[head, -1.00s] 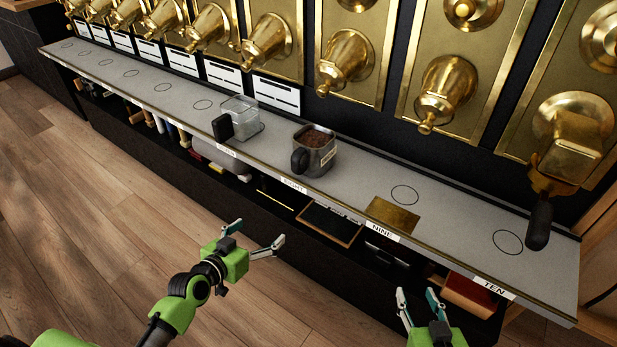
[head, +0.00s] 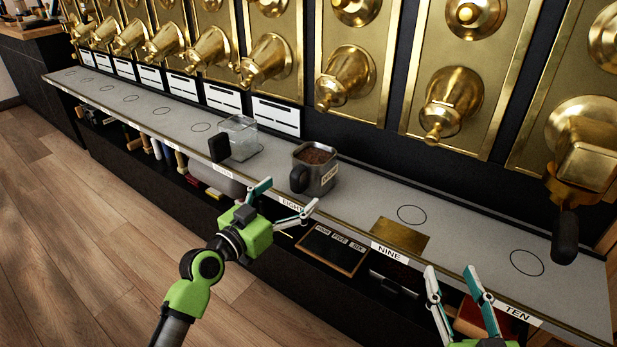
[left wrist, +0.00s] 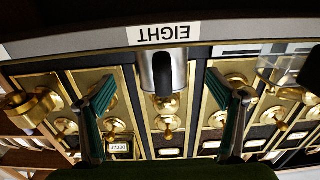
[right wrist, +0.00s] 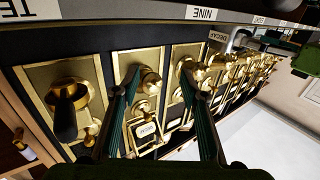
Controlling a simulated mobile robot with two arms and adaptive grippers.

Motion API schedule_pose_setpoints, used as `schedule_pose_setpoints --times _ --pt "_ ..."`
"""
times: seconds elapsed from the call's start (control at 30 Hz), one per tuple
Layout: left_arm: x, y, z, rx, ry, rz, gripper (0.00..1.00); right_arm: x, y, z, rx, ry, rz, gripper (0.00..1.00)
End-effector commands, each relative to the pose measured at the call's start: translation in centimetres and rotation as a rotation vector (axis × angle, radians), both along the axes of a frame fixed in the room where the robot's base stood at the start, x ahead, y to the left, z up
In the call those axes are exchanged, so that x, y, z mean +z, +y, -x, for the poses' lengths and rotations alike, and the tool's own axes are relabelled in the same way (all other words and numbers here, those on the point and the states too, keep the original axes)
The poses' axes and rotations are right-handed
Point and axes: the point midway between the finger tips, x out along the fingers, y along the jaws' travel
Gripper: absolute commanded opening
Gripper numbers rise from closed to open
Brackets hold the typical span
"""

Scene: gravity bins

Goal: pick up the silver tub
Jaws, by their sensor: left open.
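The silver tub (head: 326,178) stands upright on the grey counter near the EIGHT label, with dark brown grounds inside and a black handle toward me. My left gripper (head: 284,198) is open and empty in front of the tub, near the counter's front edge, apart from it. In the left wrist view the tub (left wrist: 176,55) shows ahead, between the open fingers, its black handle facing the camera. The tub also shows in the right wrist view (right wrist: 238,38), with a DECAF label. My right gripper (head: 455,272) is open and empty by the counter front between NINE and TEN.
A clear container (head: 240,134) with a black handle stands left of the tub. A brass plate (head: 400,236) lies on the counter (head: 465,250) to its right. Brass dispensers (head: 345,80) line the wall behind. Under the counter is a shelf with a framed board (head: 333,249).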

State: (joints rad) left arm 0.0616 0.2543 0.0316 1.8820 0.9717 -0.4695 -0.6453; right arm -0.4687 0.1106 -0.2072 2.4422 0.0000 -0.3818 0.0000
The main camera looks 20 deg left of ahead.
Motion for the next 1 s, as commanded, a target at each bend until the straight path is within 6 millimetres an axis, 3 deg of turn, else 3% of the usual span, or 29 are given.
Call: schedule_pose_setpoints --times 0.2,0.53,0.87,1.0 --pt "0.0 -0.5 -1.3 0.000 -0.002 0.002 0.85 0.8 0.1 0.0 0.002 -0.042 -0.011 0.40" --pt "-0.1 -1.5 -5.3 -0.001 0.000 0.002 0.85 5.4 0.6 0.5 0.015 -0.254 -0.068 0.40" --pt "-0.1 -1.7 -5.8 -0.001 0.001 0.000 0.85 6.2 0.6 0.7 0.017 -0.284 -0.076 0.40" --pt "-0.1 -1.7 -5.8 -0.001 0.001 0.000 0.49 6.2 0.6 0.7 0.016 -0.284 -0.076 0.40"
